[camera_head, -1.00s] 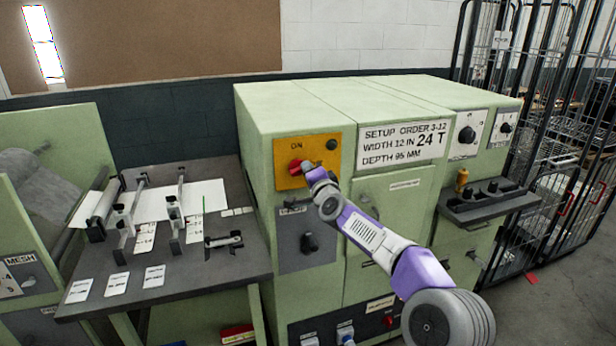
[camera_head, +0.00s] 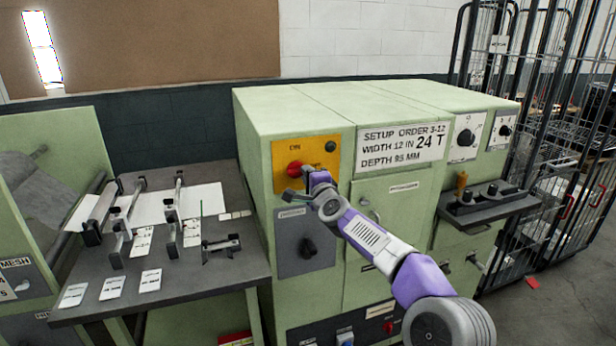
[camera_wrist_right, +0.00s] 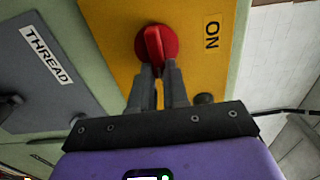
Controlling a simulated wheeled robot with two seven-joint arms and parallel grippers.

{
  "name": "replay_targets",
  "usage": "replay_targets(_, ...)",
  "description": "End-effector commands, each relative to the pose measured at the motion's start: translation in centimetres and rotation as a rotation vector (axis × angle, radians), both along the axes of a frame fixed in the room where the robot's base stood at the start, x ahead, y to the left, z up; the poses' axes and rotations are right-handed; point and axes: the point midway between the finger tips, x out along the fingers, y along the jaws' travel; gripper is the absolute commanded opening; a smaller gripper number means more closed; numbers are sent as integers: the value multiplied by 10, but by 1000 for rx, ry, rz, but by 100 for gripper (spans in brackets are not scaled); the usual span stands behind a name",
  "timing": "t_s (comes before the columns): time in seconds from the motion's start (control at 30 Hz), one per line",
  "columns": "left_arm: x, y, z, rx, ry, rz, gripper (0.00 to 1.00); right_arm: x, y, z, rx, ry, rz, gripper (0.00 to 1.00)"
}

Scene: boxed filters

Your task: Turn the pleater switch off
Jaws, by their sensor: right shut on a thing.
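The red rotary switch (camera_head: 295,169) sits on a yellow panel (camera_head: 284,152) at the upper left of the green machine's front. An ON label (camera_head: 295,147) is above it. In the right wrist view the red switch (camera_wrist_right: 155,45) has its raised grip bar lengthwise toward my fingers, with the ON label (camera_wrist_right: 212,35) to its right. My right gripper (camera_wrist_right: 160,75) is shut on the near end of that bar. In the head view my right gripper (camera_head: 300,187) is at the switch's lower right and partly covers the panel. My left gripper is out of view.
Below the yellow panel is a grey panel with a black knob (camera_head: 308,248), marked THREAD in the wrist view. A door with a handle (camera_head: 370,212) is to the right. A grey table (camera_head: 190,285) with fixtures and cards stands at the left. Wire cages (camera_head: 570,190) stand at the right.

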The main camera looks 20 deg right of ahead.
Motion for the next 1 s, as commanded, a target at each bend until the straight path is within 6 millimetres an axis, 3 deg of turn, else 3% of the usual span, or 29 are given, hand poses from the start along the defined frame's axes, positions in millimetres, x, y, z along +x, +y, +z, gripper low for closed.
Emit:
replay_targets(0.13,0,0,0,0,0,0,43,0,1,0,4,1,2,0)
replay_targets(0.17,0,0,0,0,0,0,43,0,1,0,4,0,2,19)
replay_targets(0.3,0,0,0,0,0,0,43,0,1,0,3,0,1,40)
replay_targets(0.67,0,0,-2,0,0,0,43,-4,0,0,1,0,0,40)
replay_targets(1.0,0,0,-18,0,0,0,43,-47,-2,-1,1,-1,-1,40)
